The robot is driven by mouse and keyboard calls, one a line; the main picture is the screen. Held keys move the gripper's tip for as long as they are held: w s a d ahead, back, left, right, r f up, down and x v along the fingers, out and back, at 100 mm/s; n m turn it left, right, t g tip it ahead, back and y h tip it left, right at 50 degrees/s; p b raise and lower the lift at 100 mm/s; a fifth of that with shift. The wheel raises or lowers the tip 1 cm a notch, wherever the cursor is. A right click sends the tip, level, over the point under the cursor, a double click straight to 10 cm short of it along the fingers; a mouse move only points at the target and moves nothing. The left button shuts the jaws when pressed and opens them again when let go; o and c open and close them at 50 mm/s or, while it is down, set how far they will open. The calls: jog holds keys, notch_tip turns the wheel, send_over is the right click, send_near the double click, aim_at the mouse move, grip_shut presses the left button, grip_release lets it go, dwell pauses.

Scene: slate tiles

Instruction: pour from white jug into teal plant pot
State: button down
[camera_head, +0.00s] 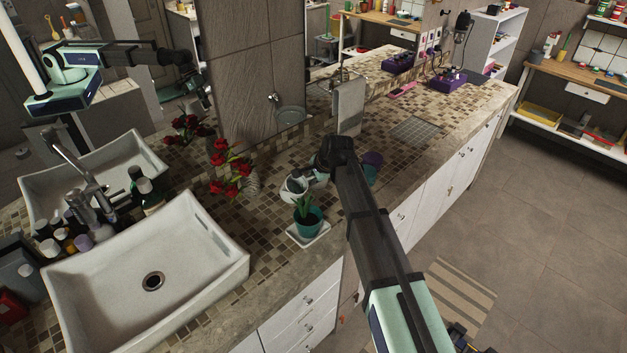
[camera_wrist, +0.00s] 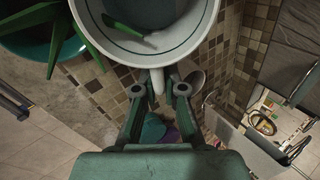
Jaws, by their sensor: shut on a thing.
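The white jug (camera_head: 295,188) is beside and just behind the teal plant pot (camera_head: 307,220) in the head view, partly hidden by the pot's plant. My gripper (camera_wrist: 159,94) is shut on the jug's handle in the wrist view. The jug's round mouth (camera_wrist: 150,52) with its grey rim line fills the top there, and something green shows inside it. I cannot tell its tilt or contents. The teal pot (camera_wrist: 38,48) is at the upper left with long green leaves. In the head view my gripper (camera_head: 322,170) is partly hidden by my arm.
The pot stands on a white saucer (camera_head: 322,236) near the counter's front edge. Red flowers in a vase (camera_head: 251,182) stand behind left. A white sink (camera_head: 205,250) is at the left. A teal and purple cup (camera_head: 372,162) is right of my arm.

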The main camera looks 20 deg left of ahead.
jog(key=shift+f+t+y+b, duration=0.65)
jog(key=shift+y+b, duration=0.15)
jog(key=shift+b, duration=1.45)
jog(key=shift+s+d+f+t+y+b, duration=0.15)
jog(key=shift+t+y+b, duration=0.35)
jog(key=shift+b, duration=1.6)
jog(key=shift+f+t+y+b, duration=0.2)
jog(key=shift+y+b, duration=0.5)
jog(key=shift+b, duration=1.35)
jog(key=shift+s+d+f+t+y+b, duration=0.15)
jog(key=shift+t+y+b, duration=0.55)
jog(key=shift+b, duration=2.5)
jog(key=shift+s+d+r+t+y+b, duration=0.15)
jog(key=shift+t+y+b, duration=0.55)
jog(key=shift+b, duration=2.45)
jog(key=shift+s+d+r+t+y+b, duration=0.15)
jog(key=shift+y+b, duration=0.3)
jog(key=shift+b, duration=1.3)
jog(key=shift+w+d+f+t+y+b, duration=0.15)
jog(key=shift+y+b, duration=0.25)
jog(key=shift+b, duration=1.35)
jog(key=shift+s+d+r+t+y+b, duration=0.15)
jog(key=shift+y+b, duration=0.3)
jog(key=shift+b, duration=1.3)
